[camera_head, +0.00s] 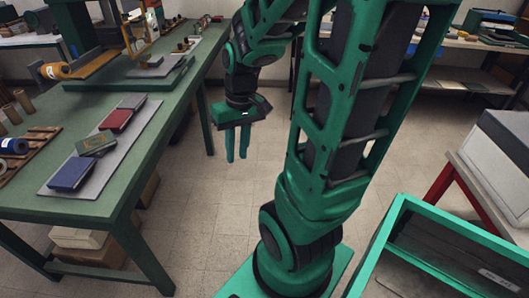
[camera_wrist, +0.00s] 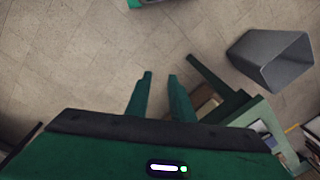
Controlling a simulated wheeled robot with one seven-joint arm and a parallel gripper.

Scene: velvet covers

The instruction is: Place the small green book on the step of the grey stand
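The small green book (camera_head: 96,143) lies on a flat grey mat (camera_head: 112,168) on the green table at the left. It sits between a dark blue book (camera_head: 72,173) and a red book (camera_head: 118,119). A low grey block (camera_head: 153,66) lies farther back on the table; I cannot tell whether it is the stand, and no step is clear. My gripper (camera_head: 237,158) hangs over the floor, right of the table and apart from the books. Its fingers point down, apart and empty, also in the wrist view (camera_wrist: 160,76).
A dark grey book (camera_head: 132,101) lies behind the red one. Paper rolls (camera_head: 14,146) and an orange-and-green machine (camera_head: 85,62) share the green table (camera_head: 60,212). A grey bin (camera_wrist: 268,62) stands on the floor. A green-rimmed box (camera_head: 386,235) is at the right.

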